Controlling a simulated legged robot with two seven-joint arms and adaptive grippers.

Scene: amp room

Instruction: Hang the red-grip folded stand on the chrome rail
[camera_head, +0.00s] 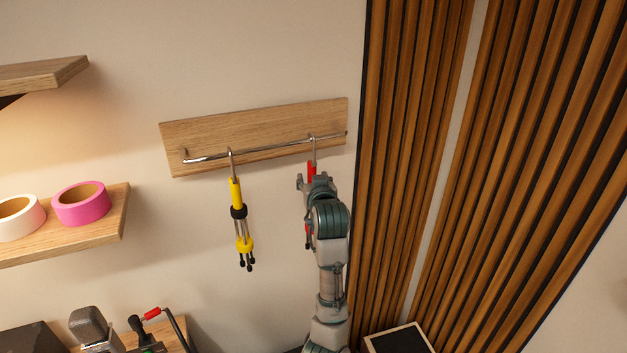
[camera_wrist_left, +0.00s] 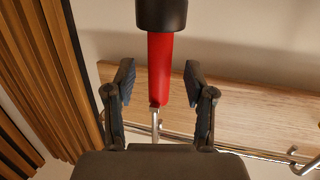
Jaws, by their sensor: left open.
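The red-grip folded stand (camera_head: 311,169) hangs upright below the right part of the chrome rail (camera_head: 265,149), its hook at the rail. My left gripper (camera_head: 315,182) is in front of it and hides most of its body. The metal hook (camera_wrist_left: 155,123) runs from the grip to the rail (camera_wrist_left: 240,153). My right gripper is not in view.
A yellow folded stand (camera_head: 237,195) hangs on the rail to the left. A wooden backboard (camera_head: 210,130) carries the rail. Wood slats (camera_head: 410,150) stand close on the right. A shelf with a pink tape roll (camera_head: 81,205) and a white one (camera_head: 20,218) is at left.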

